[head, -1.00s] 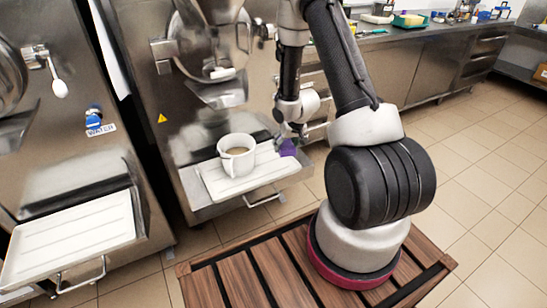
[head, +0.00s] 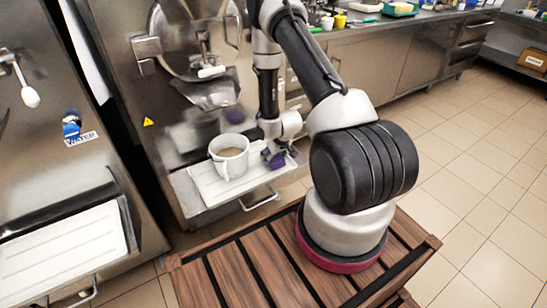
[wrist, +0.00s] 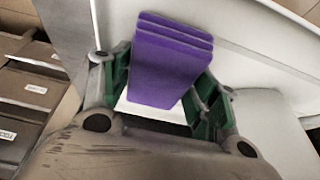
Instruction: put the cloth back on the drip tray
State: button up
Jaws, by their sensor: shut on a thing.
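The cloth is a purple folded block (head: 277,160), held over or at the right end of the white drip tray (head: 205,188) of the middle freezer. In the wrist view, the cloth (wrist: 168,65) stands between my gripper's (wrist: 163,88) green-sided fingers, with the white tray (wrist: 240,30) behind it. My gripper (head: 271,151) is shut on the cloth in the head view, pointing down to the right of the mug. I cannot tell whether the cloth touches the tray.
A white mug (head: 229,158) with brown contents stands on the tray, just left of my gripper. A metal handle (head: 258,200) is below the tray's front. Another white drip tray (head: 65,255) is at the left freezer. Tiled floor is free on the right.

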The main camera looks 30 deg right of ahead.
jog(key=shift+f, duration=0.25)
jog(key=o, duration=1)
jog(key=shift+f, duration=0.1)
jog(key=s+a+r, duration=0.1)
jog(key=s+r, duration=0.2)
jog(key=r, duration=1)
jog(key=s+r+h, duration=0.1)
jog(key=s+r, duration=0.3)
jog(key=r, duration=0.9)
jog(key=s+a+r, duration=0.1)
jog(key=s+r, duration=0.2)
jog(key=r, duration=0.9)
jog(key=shift+y, duration=0.4)
jog(key=s+a+r, duration=0.1)
jog(key=s+r, duration=0.3)
jog(key=s, duration=0.2)
jog(key=s+a+r, duration=0.2)
jog(key=s+r, duration=0.3)
jog(key=s, duration=0.2)
jog(key=s+a+r, duration=0.2)
jog(key=s+r, duration=0.2)
jog(key=s, duration=0.3)
jog(key=shift+s+r, duration=0.2)
jog(key=shift+r, duration=0.05)
